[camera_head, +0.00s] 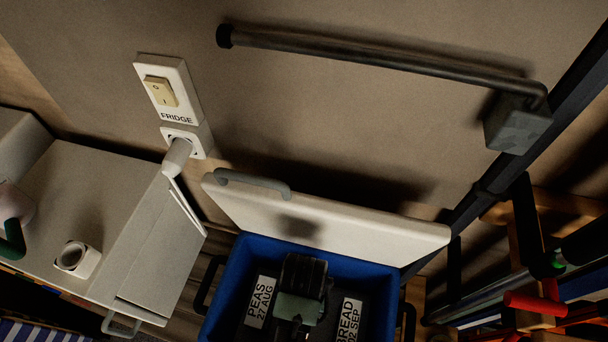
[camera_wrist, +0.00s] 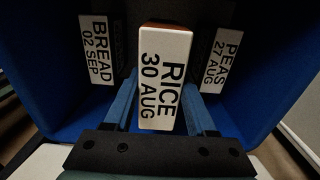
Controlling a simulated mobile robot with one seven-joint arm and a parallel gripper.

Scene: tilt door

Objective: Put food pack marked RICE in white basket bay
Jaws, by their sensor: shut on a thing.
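The RICE pack (camera_wrist: 163,75), with a white label reading RICE 30 AUG, is in the middle of the wrist view. My gripper (camera_wrist: 160,98) is shut on it, with one blue finger on each side. The pack is inside or just over the blue box (camera_head: 234,275); its exact height cannot be told. In the head view my gripper hides the RICE pack. The PEAS pack (camera_head: 260,302) is left of my gripper there, and the BREAD pack (camera_head: 347,322) is right of it. I cannot make out a white basket bay in either view.
The blue box's white lid (camera_head: 350,228) stands raised behind it, with a grey handle. A white unit (camera_head: 95,215) is at the left, below a FRIDGE socket with a plug (camera_head: 178,155). A dark bar (camera_head: 380,58) crosses above. Rack-like clutter (camera_head: 545,270) fills the right.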

